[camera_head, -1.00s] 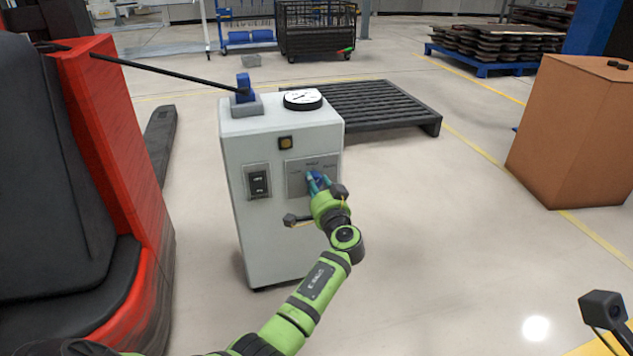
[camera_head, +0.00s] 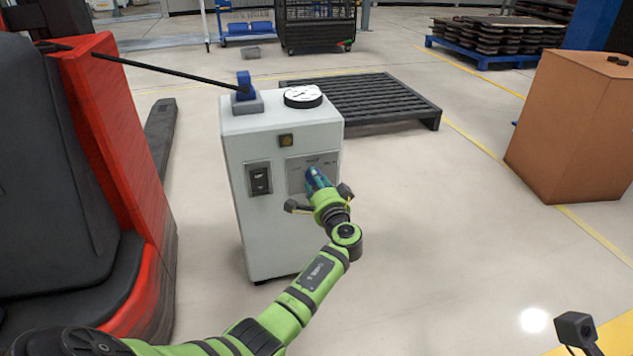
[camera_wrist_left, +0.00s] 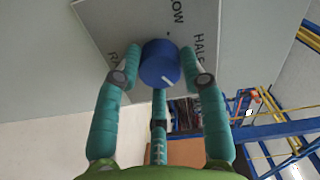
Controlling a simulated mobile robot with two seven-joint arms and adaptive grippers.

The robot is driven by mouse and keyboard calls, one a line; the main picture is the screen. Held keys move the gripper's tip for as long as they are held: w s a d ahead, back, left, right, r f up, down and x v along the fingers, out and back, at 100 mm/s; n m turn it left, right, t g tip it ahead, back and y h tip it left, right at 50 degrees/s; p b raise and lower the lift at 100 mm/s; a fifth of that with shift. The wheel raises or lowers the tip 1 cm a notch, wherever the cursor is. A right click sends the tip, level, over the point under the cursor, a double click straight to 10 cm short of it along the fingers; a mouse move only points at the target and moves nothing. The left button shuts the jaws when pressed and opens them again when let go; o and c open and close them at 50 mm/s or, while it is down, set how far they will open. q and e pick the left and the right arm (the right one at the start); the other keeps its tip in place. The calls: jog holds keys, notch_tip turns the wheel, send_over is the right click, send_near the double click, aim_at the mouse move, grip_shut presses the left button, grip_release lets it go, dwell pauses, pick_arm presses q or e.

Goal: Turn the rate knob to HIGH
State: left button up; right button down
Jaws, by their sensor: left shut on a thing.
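The blue rate knob (camera_wrist_left: 160,62) sits on a grey label plate (camera_wrist_left: 120,28) and has a white pointer mark on its face. In the wrist view the mark points down and right. The plate's visible words include LOW and HALF; another label at left is partly hidden. In the head view the plate (camera_head: 297,173) is on the front of a light grey cabinet (camera_head: 265,225). My left gripper (camera_head: 317,178) is shut on the knob, its teal fingers (camera_wrist_left: 160,78) around it. My right gripper is out of view.
A black rocker switch (camera_head: 260,180) and an amber button (camera_head: 286,141) are on the same cabinet face. A gauge (camera_head: 303,96) and a blue lever piece (camera_head: 243,84) are on top. A red vehicle (camera_head: 105,130) stands close at left.

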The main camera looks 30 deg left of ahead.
pick_arm(q)
jog(key=shift+w+d+r, duration=0.25)
jog(key=shift+d+r, duration=0.05)
jog(key=shift+r, duration=0.05)
jog(key=o, duration=1.1)
jog(key=shift+o, duration=0.2)
jog(key=shift+f, duration=0.15)
jog(key=shift+s+f, duration=0.1)
jog(key=v, duration=1.2)
